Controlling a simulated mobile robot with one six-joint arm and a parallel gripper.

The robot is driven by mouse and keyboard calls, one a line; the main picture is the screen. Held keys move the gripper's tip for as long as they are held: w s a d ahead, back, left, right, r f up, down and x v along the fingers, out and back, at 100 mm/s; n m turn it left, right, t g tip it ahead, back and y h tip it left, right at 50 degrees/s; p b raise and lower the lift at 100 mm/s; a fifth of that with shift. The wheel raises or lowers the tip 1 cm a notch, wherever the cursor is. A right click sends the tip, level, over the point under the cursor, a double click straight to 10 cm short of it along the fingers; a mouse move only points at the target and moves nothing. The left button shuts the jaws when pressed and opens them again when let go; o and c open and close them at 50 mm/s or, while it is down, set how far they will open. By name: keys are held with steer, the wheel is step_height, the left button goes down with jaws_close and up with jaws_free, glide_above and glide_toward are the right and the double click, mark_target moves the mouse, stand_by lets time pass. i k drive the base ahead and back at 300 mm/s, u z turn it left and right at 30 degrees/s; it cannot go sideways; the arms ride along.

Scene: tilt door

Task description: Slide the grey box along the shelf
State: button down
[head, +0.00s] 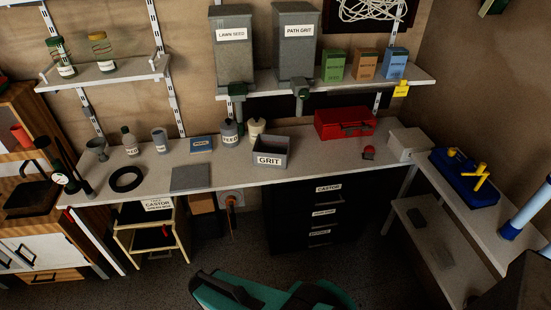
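An open grey box (271,152) labelled GRIT stands upright near the front edge of the long workbench (225,172), right of its middle. A plain light grey box (408,143) sits at the right end, where the bench meets the right-hand side shelf (440,170). I cannot tell from this view alone which box the task means. My gripper is not in view, and nothing is seen touching either box.
Two small bottles (229,133) stand close behind the GRIT box. A flat grey plate (191,177) lies to its left. A red case (345,122) is behind and right. A blue device with yellow handles (465,178) stands on the side shelf beyond the light box.

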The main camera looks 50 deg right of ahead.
mark_target(271, 150)
steer(key=z, duration=0.15)
steer(key=i, duration=0.9)
steer(key=u, duration=0.05)
